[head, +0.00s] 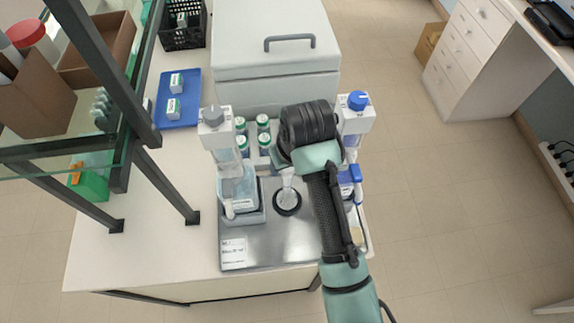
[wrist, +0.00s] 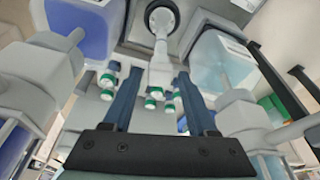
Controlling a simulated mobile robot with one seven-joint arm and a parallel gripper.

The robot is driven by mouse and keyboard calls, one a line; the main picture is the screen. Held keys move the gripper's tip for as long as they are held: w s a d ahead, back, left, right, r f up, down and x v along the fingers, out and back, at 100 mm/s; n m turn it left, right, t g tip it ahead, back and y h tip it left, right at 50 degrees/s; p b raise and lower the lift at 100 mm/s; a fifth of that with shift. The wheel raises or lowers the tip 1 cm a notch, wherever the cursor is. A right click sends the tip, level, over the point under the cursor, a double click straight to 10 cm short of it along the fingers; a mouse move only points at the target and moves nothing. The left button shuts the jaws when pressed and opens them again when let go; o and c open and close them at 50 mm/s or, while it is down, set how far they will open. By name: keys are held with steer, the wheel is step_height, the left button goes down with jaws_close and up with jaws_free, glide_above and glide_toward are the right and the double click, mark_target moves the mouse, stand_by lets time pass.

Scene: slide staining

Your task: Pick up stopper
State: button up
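A pale grey stopper-like piece stands upright in a dark round ring (head: 287,209) on the metal tray (head: 275,252) in the head view. I take this piece to be the stopper (head: 287,186). In the wrist view the stopper (wrist: 160,48) runs down from the dark ring at the top, and its wider end lies between my fingertips in the picture. My gripper (wrist: 159,88) is open, with a finger on each side of that end and small gaps visible. In the head view my arm hides most of the gripper.
A dispenser with a grey knob (head: 213,116) stands left of the stopper, and one with a blue knob (head: 357,101) stands right. Several green-capped bottles (head: 263,123) stand behind. A large grey box (head: 275,75) fills the bench's back. A dark-framed shelf (head: 120,130) is at left.

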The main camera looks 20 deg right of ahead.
jaws_close()
